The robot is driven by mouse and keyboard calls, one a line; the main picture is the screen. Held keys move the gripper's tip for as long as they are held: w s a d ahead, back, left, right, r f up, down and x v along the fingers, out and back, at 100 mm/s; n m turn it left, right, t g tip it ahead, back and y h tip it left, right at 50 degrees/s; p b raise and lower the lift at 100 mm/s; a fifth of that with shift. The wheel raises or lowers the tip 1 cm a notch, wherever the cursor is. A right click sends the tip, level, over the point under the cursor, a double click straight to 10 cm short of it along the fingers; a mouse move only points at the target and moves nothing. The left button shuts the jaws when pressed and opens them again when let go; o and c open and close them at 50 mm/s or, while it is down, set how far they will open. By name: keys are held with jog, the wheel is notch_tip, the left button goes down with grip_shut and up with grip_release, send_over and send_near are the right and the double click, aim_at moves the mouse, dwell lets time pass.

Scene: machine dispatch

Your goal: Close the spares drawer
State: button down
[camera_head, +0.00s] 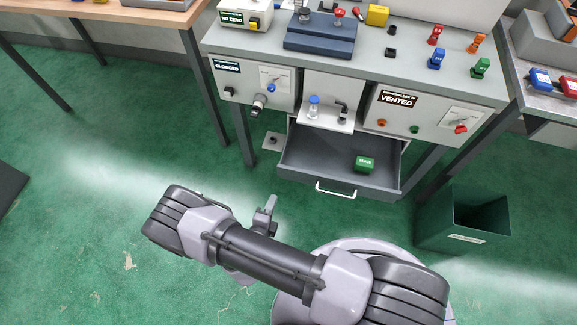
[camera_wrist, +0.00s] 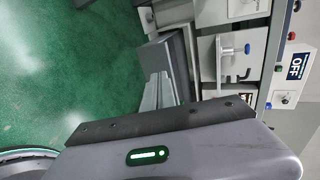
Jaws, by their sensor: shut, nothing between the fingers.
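The spares drawer (camera_head: 338,165) is a dark grey tray under the middle of the bench, pulled out in the head view. Its front panel carries a white bar handle (camera_head: 336,192). A green block (camera_head: 365,164) with a small label lies inside, toward the right. My gripper (camera_head: 271,204) is shut and empty, in front of and to the left of the drawer front, apart from the handle. In the wrist view the scene is turned sideways, and a dark grey box shape (camera_wrist: 163,62), seemingly the drawer, projects from the bench. The handle is not clear there.
The bench (camera_head: 375,65) carries a blue-grey block, small coloured parts and labelled panels above the drawer. A dark green bin (camera_head: 465,220) stands right of the drawer. Bench legs flank the drawer. Green floor is clear to the left.

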jog(key=s+d+t, duration=0.1)
jog(key=s+d, duration=0.1)
jog(key=d, duration=0.1)
jog(key=b, duration=0.4)
send_near(293, 170)
notch_tip(293, 170, down, 3)
jog(key=w, duration=0.3)
jog(key=w+d+b, duration=0.1)
jog(key=w, duration=0.1)
jog(key=shift+w+d+r, duration=0.15)
jog(key=shift+d, duration=0.15)
jog(key=shift+w+d+r+b, duration=0.1)
jog(key=shift+w+b, duration=0.15)
jog(key=shift+b, duration=0.05)
